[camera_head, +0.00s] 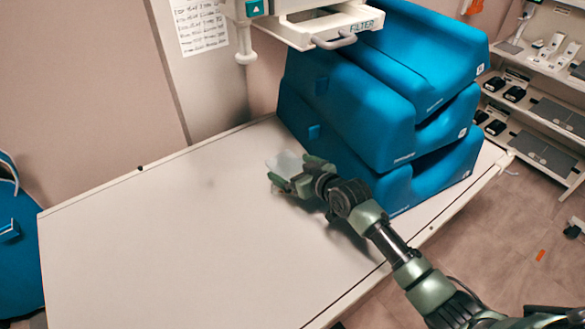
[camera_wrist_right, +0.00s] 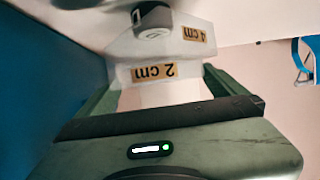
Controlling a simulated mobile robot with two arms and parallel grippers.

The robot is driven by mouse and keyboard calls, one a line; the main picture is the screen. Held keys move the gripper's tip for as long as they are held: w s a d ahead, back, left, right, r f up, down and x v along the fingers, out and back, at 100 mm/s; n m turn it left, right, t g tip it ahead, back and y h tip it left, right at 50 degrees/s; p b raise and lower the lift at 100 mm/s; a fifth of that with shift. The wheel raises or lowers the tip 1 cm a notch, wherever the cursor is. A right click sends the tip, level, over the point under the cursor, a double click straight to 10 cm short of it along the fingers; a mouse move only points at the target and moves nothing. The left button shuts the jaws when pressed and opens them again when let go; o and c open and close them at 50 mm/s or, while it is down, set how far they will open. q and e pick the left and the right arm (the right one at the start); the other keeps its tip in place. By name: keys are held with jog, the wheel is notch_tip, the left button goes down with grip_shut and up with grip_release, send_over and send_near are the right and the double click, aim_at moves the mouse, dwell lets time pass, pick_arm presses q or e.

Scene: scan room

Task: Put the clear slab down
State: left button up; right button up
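The clear slab (camera_head: 285,161) is a pale, see-through piece above the right part of the white table (camera_head: 150,240), close to the blue cushions. My right gripper (camera_head: 294,172) has its two green fingers on either side of it. In the right wrist view the slab (camera_wrist_right: 122,76) spans the gap between the fingers, with a "2 cm" label facing me, and the fingers look closed on it. A "4 cm" label shows on a clear part behind. I cannot tell whether the slab touches the table. My left gripper is not in view.
Large blue cushions (camera_head: 350,110) are stacked at the table's right end, close beside my right gripper. A white unit with a filter drawer (camera_head: 325,28) hangs above the back edge. The table's left and middle are bare. Shelves (camera_head: 540,110) stand at right.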

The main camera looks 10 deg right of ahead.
jog(key=shift+r, duration=0.15)
jog(key=shift+s+d, duration=0.1)
jog(key=shift+s, duration=0.2)
jog(key=b+v, duration=0.1)
jog(key=v, duration=1)
jog(key=shift+r, duration=0.2)
jog(key=shift+s+d, duration=0.1)
dwell(1.6)
